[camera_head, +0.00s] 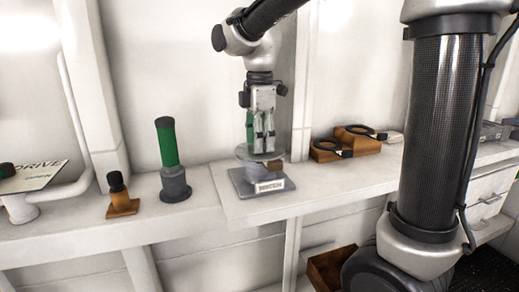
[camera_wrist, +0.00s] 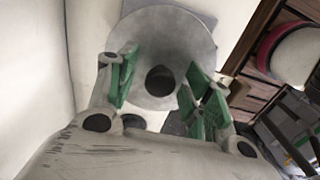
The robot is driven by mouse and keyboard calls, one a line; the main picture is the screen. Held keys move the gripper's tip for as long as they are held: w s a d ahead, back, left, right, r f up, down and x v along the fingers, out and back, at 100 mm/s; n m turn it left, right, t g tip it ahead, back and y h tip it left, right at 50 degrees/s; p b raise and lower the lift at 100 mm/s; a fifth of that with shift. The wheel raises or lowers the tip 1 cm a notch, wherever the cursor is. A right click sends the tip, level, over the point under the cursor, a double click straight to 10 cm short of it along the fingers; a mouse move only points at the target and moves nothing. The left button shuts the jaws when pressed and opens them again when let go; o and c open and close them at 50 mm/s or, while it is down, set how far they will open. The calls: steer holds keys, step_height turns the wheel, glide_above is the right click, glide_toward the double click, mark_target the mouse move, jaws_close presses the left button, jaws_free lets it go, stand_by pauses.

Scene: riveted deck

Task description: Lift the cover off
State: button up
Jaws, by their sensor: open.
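A round pale-grey cover (camera_wrist: 160,30) with a dark round centre (camera_wrist: 161,82) fills the upper middle of the wrist view. In the head view the cover (camera_head: 246,154) looks like a pale disc on top of a grey pedestal (camera_head: 243,184) with a small label plate (camera_head: 270,186). My gripper (camera_head: 265,147) points down right above it. In the wrist view my gripper (camera_wrist: 162,68) is open, with green-padded fingers on either side of the dark centre. I cannot tell whether the fingertips touch the cover. The fingers hide part of it in the head view.
A green cylinder (camera_head: 167,147) on a grey base and a black knob (camera_head: 116,182) on an orange base stand left on the ledge. Brown blocks with black rings (camera_head: 358,138) lie to the right. The wall (camera_head: 200,60) is close behind.

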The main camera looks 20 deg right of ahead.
jaws_close()
steer(key=shift+r, duration=0.15)
